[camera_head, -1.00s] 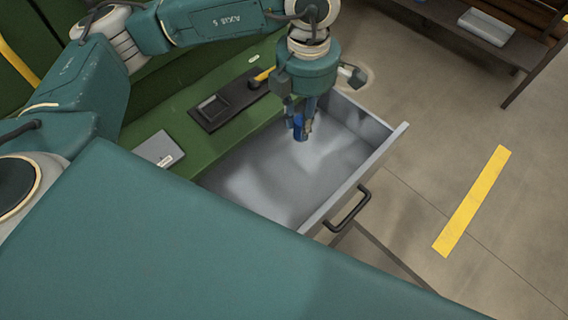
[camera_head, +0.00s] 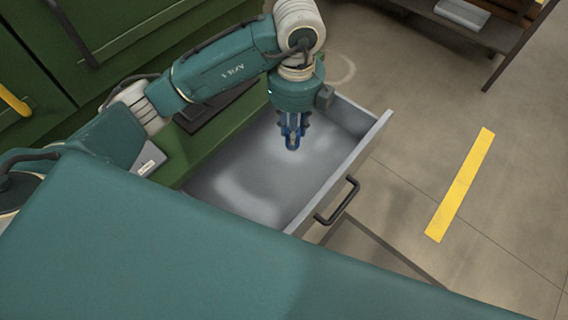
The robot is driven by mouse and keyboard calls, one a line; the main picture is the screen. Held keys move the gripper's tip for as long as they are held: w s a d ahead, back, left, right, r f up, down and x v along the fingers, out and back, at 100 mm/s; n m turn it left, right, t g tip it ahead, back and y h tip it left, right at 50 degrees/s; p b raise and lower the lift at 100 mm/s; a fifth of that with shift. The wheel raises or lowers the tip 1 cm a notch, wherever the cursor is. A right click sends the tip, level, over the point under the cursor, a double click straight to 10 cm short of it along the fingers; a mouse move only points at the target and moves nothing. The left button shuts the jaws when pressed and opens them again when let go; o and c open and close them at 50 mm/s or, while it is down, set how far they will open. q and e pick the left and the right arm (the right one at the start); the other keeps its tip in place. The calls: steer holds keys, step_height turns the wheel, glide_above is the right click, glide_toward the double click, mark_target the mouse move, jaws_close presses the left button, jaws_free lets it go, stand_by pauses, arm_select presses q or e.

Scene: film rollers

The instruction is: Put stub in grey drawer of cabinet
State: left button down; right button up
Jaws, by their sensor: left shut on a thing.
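The grey drawer (camera_head: 235,200) is pulled out from the green cabinet (camera_head: 95,55) and has a dark handle (camera_head: 338,202) on its front. No other thing shows in its visible inside. My left gripper (camera_head: 292,141) points down over the drawer, shut on a small blue stub (camera_head: 292,143). The fingers cover much of the stub. I cannot tell how far its lower end is above the drawer floor. My right gripper is not in view.
A dark panel (camera_head: 205,112) lies on the green ledge behind the drawer, partly behind my arm. A small grey box (camera_head: 148,160) is to its left. A dark bench (camera_head: 480,35) stands at the top right. The floor right of the drawer is clear.

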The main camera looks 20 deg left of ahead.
arm_select(q)
step_height(320, 180, down, 17)
steer(key=shift+r, duration=0.2)
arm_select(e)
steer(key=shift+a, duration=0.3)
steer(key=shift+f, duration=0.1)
arm_select(q)
steer(key=shift+f, duration=0.15)
steer(key=c, duration=1.4)
jaws_free()
steer(key=shift+c, duration=0.2)
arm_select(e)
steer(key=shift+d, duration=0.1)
